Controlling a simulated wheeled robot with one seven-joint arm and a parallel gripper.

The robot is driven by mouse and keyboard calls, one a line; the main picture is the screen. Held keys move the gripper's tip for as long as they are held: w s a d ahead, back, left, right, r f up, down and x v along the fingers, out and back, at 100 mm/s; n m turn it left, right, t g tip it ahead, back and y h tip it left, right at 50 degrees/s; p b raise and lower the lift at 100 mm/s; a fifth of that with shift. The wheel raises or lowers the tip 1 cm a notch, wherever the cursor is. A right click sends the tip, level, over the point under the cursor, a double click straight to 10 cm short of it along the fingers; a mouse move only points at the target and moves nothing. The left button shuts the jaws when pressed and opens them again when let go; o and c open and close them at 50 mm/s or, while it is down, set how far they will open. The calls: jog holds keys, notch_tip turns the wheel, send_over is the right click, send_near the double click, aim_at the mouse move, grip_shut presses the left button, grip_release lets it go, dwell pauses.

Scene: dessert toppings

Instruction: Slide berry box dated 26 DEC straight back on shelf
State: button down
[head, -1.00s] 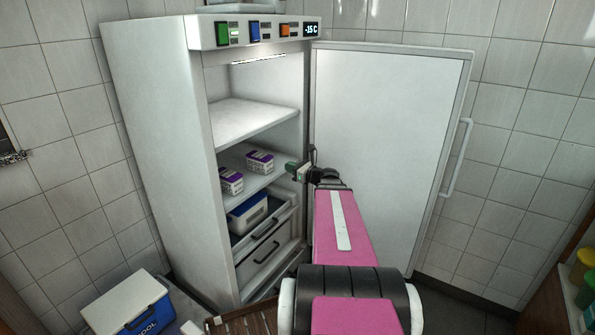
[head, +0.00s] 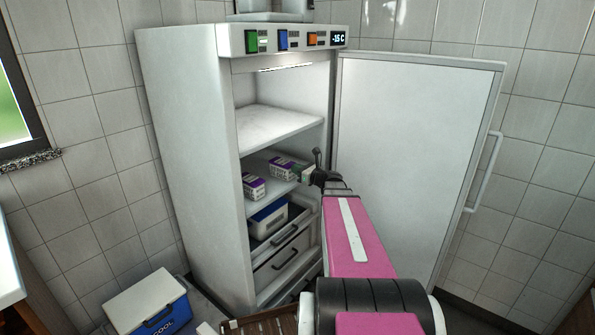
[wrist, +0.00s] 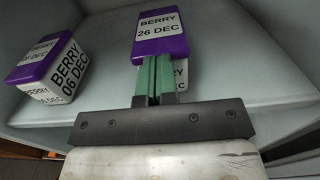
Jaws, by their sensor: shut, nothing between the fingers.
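The berry box dated 26 DEC (wrist: 160,35), white with a purple lid, stands upright on a shelf inside the open freezer. In the head view it is the box farther right (head: 281,166). My gripper (head: 304,175) is at its front. In the wrist view the shut green fingers (wrist: 153,72) point at the box's front face and cover part of it. They hold nothing. I cannot tell whether the tips touch the box. A second berry box, dated 06 DEC (wrist: 52,68), stands apart to the left; it also shows in the head view (head: 253,186).
The freezer shelf (wrist: 105,80) is bare between the boxes. Another shelf (head: 275,127) is above. A drawer below holds a blue-and-white container (head: 268,218). The freezer door (head: 415,165) stands open to the right of my arm. A blue cool box (head: 150,308) is on the floor at left.

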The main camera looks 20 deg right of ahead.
jog(key=x, duration=1.7)
jog(key=shift+s, duration=0.15)
